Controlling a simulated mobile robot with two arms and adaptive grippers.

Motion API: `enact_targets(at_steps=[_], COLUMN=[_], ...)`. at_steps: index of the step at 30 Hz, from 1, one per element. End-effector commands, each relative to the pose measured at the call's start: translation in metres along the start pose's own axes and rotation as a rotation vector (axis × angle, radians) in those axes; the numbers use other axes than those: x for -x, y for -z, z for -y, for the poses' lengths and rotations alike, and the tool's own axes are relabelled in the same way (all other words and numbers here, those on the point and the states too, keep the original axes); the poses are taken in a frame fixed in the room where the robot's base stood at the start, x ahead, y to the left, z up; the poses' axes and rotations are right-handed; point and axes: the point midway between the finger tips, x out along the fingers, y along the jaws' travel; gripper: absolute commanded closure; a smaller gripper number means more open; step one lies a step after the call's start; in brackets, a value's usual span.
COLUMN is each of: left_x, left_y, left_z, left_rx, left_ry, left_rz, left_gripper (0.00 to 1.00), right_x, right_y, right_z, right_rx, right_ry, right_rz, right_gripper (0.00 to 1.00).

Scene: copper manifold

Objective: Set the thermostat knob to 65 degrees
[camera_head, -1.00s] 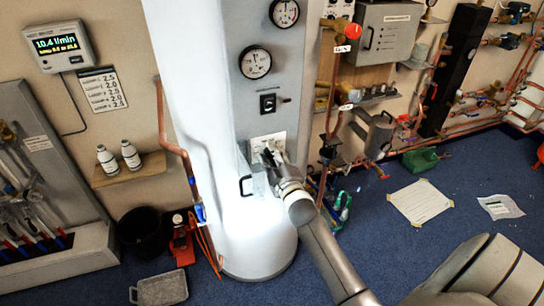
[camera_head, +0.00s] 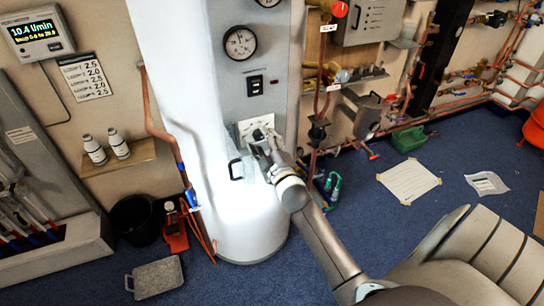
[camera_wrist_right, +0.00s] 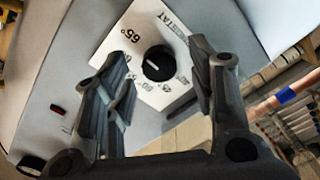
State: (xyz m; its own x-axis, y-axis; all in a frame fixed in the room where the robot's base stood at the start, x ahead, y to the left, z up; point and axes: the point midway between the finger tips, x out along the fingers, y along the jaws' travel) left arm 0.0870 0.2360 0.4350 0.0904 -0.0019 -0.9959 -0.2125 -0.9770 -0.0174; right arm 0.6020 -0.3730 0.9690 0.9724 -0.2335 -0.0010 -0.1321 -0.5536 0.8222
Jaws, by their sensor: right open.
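The thermostat plate (camera_wrist_right: 176,27) is a white panel with printed numbers, tilted in the right wrist view, with a large 65° at its upper left. Its round black knob (camera_wrist_right: 158,63) bears a short white line; which number this line marks I cannot tell. My right gripper (camera_wrist_right: 160,78) is open, one finger on each side of the knob in this view; contact is not visible. In the head view my right gripper (camera_head: 262,142) is at the plate (camera_head: 256,124) on the grey panel of the white tank, partly covering the knob. My left gripper is not in view.
Copper pipes (camera_head: 318,110) run close on the right.

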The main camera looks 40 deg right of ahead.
Motion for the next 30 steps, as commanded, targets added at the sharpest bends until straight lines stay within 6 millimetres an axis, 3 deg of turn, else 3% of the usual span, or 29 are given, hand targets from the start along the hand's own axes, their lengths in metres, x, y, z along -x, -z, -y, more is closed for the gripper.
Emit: enact_targets(at_steps=[15,21,30], left_x=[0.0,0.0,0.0], left_y=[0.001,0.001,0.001], left_z=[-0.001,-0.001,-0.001], left_rx=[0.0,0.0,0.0], left_ry=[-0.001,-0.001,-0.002], left_rz=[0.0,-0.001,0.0], left_gripper=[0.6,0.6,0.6], right_x=[0.088,0.103,0.105], right_y=[-0.001,-0.001,-0.001], right_z=[0.001,0.0,0.0], right_rx=[-0.001,0.0,0.0], right_ry=[0.001,0.001,0.0], right_rz=[0.003,0.002,0.001], right_gripper=[0.49,0.49,0.49])
